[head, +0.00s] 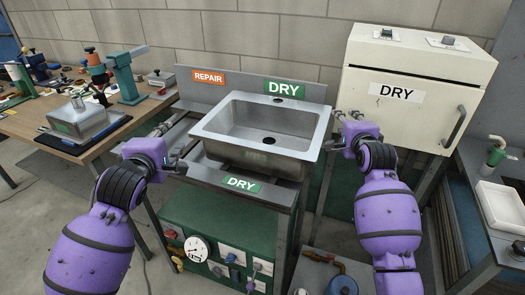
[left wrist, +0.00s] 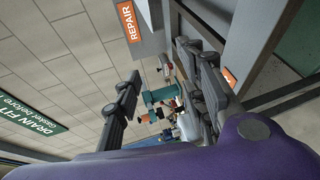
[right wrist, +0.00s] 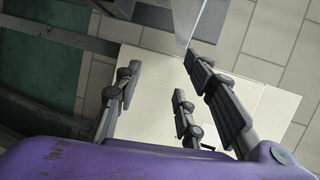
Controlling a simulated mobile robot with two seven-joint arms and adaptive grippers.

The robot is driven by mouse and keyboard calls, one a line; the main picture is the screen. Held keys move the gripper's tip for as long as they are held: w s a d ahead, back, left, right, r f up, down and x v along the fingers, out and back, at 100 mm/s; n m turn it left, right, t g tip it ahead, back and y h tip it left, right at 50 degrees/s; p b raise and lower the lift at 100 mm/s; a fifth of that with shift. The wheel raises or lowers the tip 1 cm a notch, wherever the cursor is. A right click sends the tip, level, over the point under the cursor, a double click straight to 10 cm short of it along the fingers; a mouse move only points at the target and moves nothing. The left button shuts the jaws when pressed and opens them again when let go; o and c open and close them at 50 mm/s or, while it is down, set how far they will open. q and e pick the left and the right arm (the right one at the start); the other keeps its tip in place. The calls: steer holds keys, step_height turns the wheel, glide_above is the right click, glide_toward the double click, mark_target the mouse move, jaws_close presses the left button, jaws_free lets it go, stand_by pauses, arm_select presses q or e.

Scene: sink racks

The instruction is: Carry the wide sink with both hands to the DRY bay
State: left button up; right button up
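The wide grey metal sink (head: 262,150) sits level in the head view, over the middle rack (head: 215,170). A green DRY sign (head: 284,88) stands behind it and another (head: 242,184) is on the rack's front edge. Whether its base touches the rack is hidden. My left gripper (head: 174,146) is beside the sink's left rim, its fingers spread in the left wrist view (left wrist: 165,95). My right gripper (head: 340,132) is beside the right rim, its fingers spread in the right wrist view (right wrist: 165,90). Neither gripper visibly clasps the rim.
An orange REPAIR sign (head: 208,77) is left on the back panel. A cream cabinet (head: 420,115), also labelled DRY, stands close on the right. A cluttered wooden bench (head: 30,125) is at the left. A green gauge panel (head: 215,225) is below the rack.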

steer(key=v, duration=1.1)
steer(key=shift+s+r, duration=0.15)
steer(key=shift+s, duration=0.25)
